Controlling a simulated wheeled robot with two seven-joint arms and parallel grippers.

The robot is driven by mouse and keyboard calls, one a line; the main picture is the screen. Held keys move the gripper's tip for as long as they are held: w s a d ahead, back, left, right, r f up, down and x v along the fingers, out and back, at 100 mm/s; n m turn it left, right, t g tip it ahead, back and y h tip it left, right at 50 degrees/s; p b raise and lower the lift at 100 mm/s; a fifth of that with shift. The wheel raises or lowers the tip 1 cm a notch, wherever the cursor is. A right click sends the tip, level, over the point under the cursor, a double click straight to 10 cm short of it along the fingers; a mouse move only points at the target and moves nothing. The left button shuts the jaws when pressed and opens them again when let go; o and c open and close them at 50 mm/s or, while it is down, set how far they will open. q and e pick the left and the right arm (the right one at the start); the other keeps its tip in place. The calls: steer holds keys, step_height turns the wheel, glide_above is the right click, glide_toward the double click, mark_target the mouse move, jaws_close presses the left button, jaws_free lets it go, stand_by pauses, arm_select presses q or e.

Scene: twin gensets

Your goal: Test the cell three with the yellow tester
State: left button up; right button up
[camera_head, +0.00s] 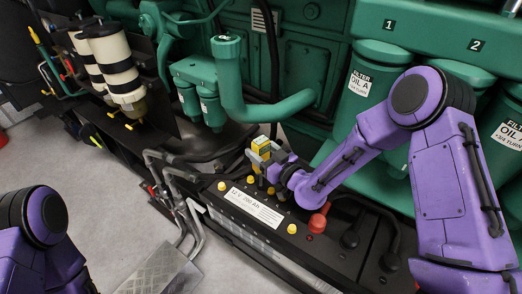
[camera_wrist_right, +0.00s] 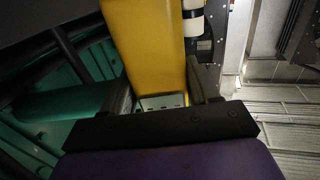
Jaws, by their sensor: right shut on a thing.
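The yellow tester (camera_head: 261,146) is held above the rear part of the black battery (camera_head: 235,199), which has a white label reading 12 V and 200 Ah. My right gripper (camera_head: 270,160) is shut on the tester. In the right wrist view the tester (camera_wrist_right: 147,40) stands between the two fingers (camera_wrist_right: 160,92). Several yellow cell caps (camera_head: 292,229) sit on the battery top. I cannot tell which is cell three, or whether the tester's lower end touches the battery, as the gripper hides it. My left arm shows at the lower left, its gripper out of frame.
A red terminal cap (camera_head: 317,222) sits on the battery near my right forearm. Green engine pipework (camera_head: 265,108) and filters (camera_head: 372,82) stand close behind. Metal pipes (camera_head: 180,205) run left of the battery. The grey floor (camera_head: 100,185) at left is mostly clear.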

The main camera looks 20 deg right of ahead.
mark_target(262, 146)
steer(key=shift+f+b, duration=0.35)
steer(key=shift+s+f, duration=0.1)
stand_by(1.2)
step_height(262, 146, up, 4)
steer(key=p, duration=0.3)
steer(key=shift+r, duration=0.25)
steer(key=shift+s+a+f, duration=0.1)
steer(key=shift+s+a, duration=0.1)
steer(key=shift+a, duration=0.15)
steer(key=s+a+b, duration=0.2)
steer(key=s+a, duration=0.5)
steer(key=a, duration=0.2)
steer(key=shift+s+a+r, duration=0.2)
steer(key=shift+a+r, duration=0.1)
stand_by(0.6)
